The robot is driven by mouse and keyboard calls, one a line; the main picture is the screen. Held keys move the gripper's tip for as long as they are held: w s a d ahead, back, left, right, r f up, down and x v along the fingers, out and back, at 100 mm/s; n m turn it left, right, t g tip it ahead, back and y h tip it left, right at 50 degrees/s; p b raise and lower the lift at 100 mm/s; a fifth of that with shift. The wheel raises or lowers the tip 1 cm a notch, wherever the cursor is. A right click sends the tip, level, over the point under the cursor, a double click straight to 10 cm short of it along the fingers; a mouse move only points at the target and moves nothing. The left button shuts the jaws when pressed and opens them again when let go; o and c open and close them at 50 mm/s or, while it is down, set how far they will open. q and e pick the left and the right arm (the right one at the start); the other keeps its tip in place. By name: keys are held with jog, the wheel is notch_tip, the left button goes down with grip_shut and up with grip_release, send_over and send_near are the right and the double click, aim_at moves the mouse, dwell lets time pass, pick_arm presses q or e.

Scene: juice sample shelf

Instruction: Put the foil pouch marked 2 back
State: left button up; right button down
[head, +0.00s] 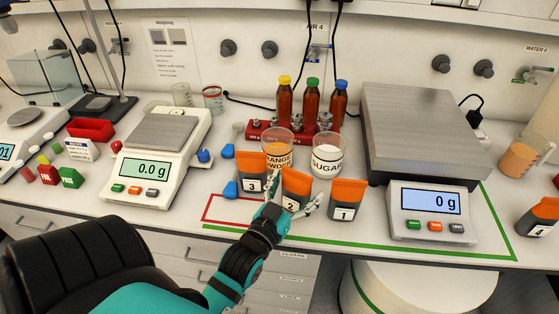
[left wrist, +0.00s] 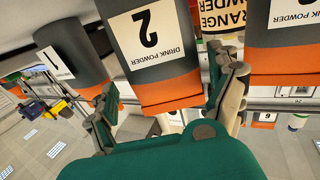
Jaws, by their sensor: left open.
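The foil pouch marked 2 (head: 297,182) stands upright on the bench, dark grey with an orange top, between the pouches marked 3 (head: 251,168) and 1 (head: 347,192). My left gripper (head: 294,202) is open, with one finger on each side of pouch 2, and partly covers its lower front. In the left wrist view pouch 2 (left wrist: 155,50) appears upside down between the spread fingers (left wrist: 168,92); I cannot tell whether either finger touches it. Pouch 1 (left wrist: 68,55) is left of it there. My right gripper is not in view.
Beakers of orange powder (head: 278,150) and sugar (head: 326,160) stand close behind the pouches. A small balance (head: 154,160) is left and a large scale (head: 425,205) right. A red outline (head: 206,207) marks mostly bare bench left of my gripper. Pouch 4 (head: 540,215) is far right.

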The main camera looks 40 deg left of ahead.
pick_arm(q)
jog(key=s+d+b, duration=0.1)
jog(key=s+b, duration=0.1)
jog(key=s, duration=0.9)
jog(key=shift+s+d+r, duration=0.15)
jog(key=shift+s+d, duration=0.05)
jog(key=shift+d, duration=0.2)
